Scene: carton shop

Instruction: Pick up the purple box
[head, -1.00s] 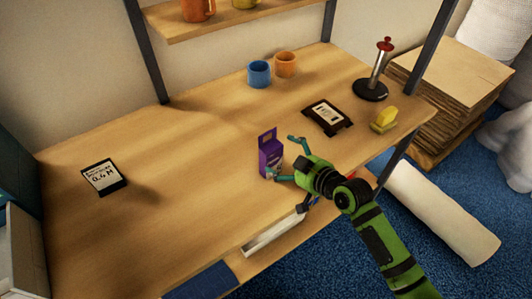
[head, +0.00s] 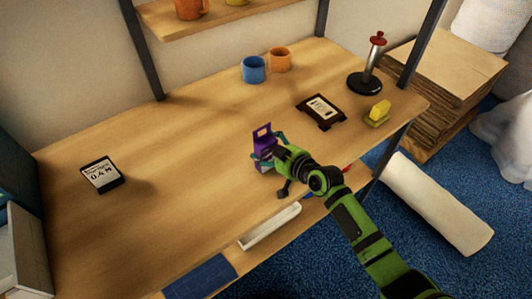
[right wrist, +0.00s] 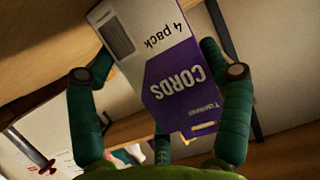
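The purple box (head: 263,143) stands on the wooden table near its front edge, with a hang tab on top. In the right wrist view the purple and white box (right wrist: 172,75) reads "CORDS" and "4 pack". My right gripper (head: 272,158) is at the box, its teal fingers reaching around it and hiding its lower part. In the right wrist view, the right gripper (right wrist: 158,70) has fingers on both sides of the box, with small gaps seeming to show, so it looks open. My left gripper is not in view.
An orange mug (head: 279,60) and a blue mug (head: 253,69) stand at the back. A dark framed card (head: 321,111), a yellow object (head: 377,113) and a red-topped stand (head: 370,75) are to the right. A label card (head: 101,174) lies left. The table's middle is clear.

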